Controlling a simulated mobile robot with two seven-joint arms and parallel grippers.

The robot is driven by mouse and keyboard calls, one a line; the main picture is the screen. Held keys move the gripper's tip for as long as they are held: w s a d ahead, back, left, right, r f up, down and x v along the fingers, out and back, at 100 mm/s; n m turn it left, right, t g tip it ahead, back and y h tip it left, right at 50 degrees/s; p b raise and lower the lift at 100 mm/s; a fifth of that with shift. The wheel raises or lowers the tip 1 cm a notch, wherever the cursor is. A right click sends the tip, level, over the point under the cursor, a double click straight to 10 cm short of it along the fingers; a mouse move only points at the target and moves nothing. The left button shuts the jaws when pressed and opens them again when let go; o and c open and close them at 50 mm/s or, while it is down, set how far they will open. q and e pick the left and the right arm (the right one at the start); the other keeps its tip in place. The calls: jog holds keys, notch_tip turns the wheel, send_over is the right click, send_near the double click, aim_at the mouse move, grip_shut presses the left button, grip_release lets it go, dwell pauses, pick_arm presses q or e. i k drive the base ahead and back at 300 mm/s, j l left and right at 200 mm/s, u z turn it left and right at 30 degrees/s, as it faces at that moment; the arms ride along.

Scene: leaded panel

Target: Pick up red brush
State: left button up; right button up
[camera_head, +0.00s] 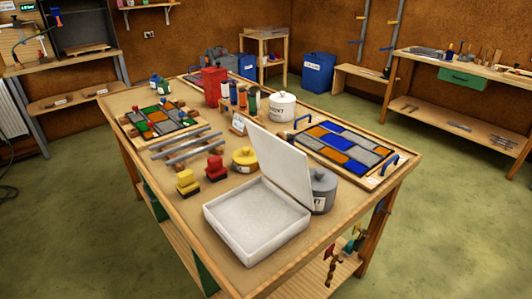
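A small red block-shaped thing with a knob-like grip and a dark base (216,168), which looks like the red brush, stands on the wooden workbench (185,225). A similar yellow one (187,183) stands just to its left and nearer. The red one is fully in sight, with nothing resting on it. Neither of my grippers shows in the head view.
An open white box (256,217) with its lid raised stands in front. A yellow round tin (244,159) is right of the red brush, and metal strips (185,145) lie behind. Coloured panels (345,148), a white pot (282,105) and a red container (213,86) stand farther back.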

aim_at(215, 171)
jog(key=l+u, duration=0.4)
jog(key=i+l+u, duration=0.1)
jog(key=u, duration=0.35)
jog(key=l+u, duration=0.15)
jog(key=l, duration=0.35)
jog(key=k+l+u, duration=0.15)
jog(key=l, duration=0.35)
jog(key=k+l, duration=0.1)
jog(key=l, duration=0.75)
